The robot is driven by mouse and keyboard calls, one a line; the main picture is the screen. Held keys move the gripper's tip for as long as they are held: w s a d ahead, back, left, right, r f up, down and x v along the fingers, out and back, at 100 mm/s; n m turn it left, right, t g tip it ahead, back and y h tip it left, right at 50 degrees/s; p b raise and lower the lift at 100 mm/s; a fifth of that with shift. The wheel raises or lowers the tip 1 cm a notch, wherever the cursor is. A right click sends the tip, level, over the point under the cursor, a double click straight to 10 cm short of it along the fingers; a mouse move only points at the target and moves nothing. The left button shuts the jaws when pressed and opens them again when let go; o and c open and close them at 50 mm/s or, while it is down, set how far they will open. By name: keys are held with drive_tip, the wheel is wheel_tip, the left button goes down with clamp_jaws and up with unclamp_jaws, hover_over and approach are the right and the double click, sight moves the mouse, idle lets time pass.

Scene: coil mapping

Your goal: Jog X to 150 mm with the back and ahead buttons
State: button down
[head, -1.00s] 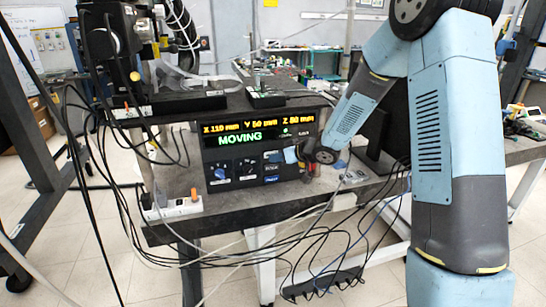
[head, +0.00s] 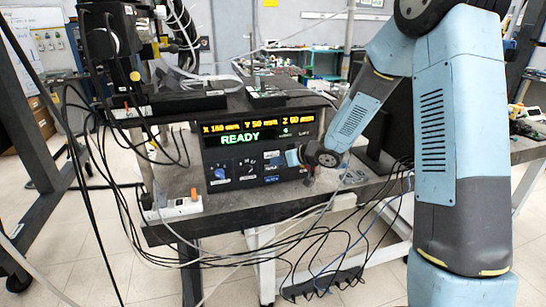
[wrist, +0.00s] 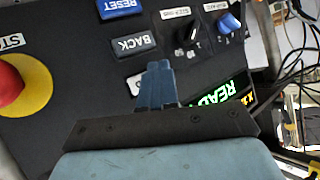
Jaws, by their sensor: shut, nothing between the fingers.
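The black control panel (head: 230,187) stands on the bench in the head view. Its display (head: 258,131) shows READY in green, with X, Y and Z readings above; the X middle digit is too small to read surely.
A blue RESET button (wrist: 122,8) is beyond BACK. A red stop button (wrist: 12,85) on yellow is at left in the wrist view. A black knob (wrist: 187,34) and a blue knob (wrist: 229,22) are at right. Loose cables (head: 300,235) hang below the bench.

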drive_tip(key=shift+s+d, duration=0.2)
drive_tip(key=shift+s, duration=0.6)
drive_tip(key=shift+s+d, duration=0.25)
drive_tip(key=shift+s, duration=0.5)
drive_tip(key=shift+s+d, duration=0.2)
drive_tip(key=shift+s, duration=0.6)
drive_tip(key=s+d+r+m+t+h, duration=0.1)
drive_tip(key=s+d+r+m+h, duration=0.1)
drive_tip(key=s+d+r+h, duration=0.45)
drive_tip(key=s+d+r+m+t+h, duration=0.1)
drive_tip(key=d+r+m+h, duration=0.25)
drive_tip(key=d+r, duration=0.65)
drive_tip(key=s+d+r+m+g, duration=0.1)
drive_tip(key=s+r, duration=0.1)
drive_tip(key=s, duration=1)
drive_tip(key=s+d+r+m+g, duration=0.1)
drive_tip(key=s+d+r+g, duration=0.1)
drive_tip(key=s, duration=1)
drive_tip(key=shift+s+d+r+g, duration=0.15)
drive_tip(key=shift+s+d+g, duration=0.1)
drive_tip(key=shift+s+g, duration=0.1)
